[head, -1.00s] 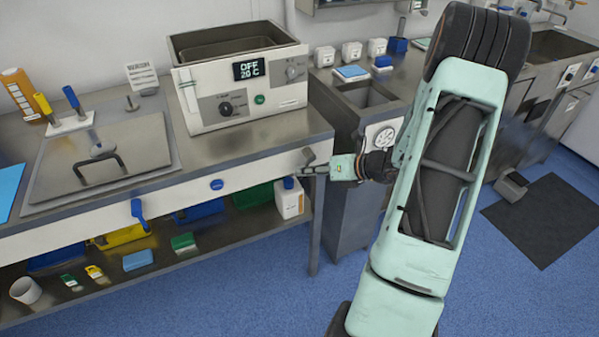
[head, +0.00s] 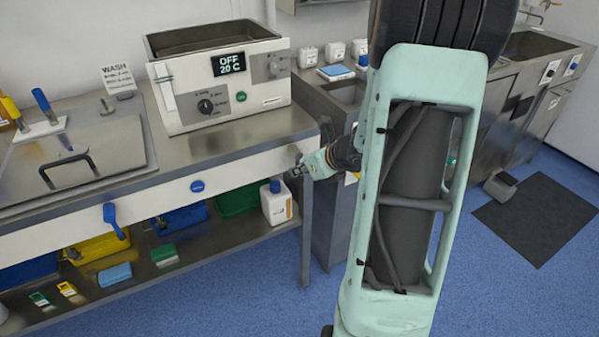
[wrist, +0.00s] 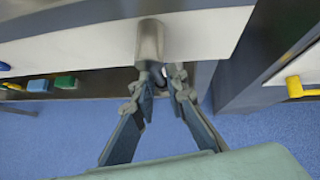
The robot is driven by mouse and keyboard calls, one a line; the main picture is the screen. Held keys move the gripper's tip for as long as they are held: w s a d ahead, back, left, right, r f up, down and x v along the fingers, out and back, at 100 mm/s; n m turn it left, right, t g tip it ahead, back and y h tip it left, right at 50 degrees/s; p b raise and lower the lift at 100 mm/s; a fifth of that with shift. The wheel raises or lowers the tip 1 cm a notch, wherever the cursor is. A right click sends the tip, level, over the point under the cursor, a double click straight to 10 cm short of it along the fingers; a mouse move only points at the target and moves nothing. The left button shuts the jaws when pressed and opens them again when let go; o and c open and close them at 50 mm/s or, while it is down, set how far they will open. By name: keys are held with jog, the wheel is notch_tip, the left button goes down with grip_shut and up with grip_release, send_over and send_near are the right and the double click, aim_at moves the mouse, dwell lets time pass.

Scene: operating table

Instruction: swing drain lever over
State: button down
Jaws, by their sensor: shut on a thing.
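My gripper (head: 302,168) is at the right end of the table's white front panel, just below its edge. In the wrist view, its two fingers (wrist: 161,80) converge just under a grey metal stub (wrist: 150,42) that sticks out from the white panel. The fingers are shut on the drain lever by this stub; the held part is mostly hidden between the fingertips. In the head view the lever is too small and covered to make out its angle.
A blue-handled lever (head: 115,220) hangs on the panel further left. A bath unit (head: 222,80) reading OFF 20 C stands above. A white jug (head: 276,203) and coloured boxes sit on the lower shelf. A yellow handle (wrist: 298,87) shows at right in the wrist view. Blue floor is clear in front.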

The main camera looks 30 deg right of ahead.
dwell(0.3)
jog(key=c, duration=1.9)
grip_release()
jog(key=shift+c, duration=0.2)
jog(key=v, duration=1.2)
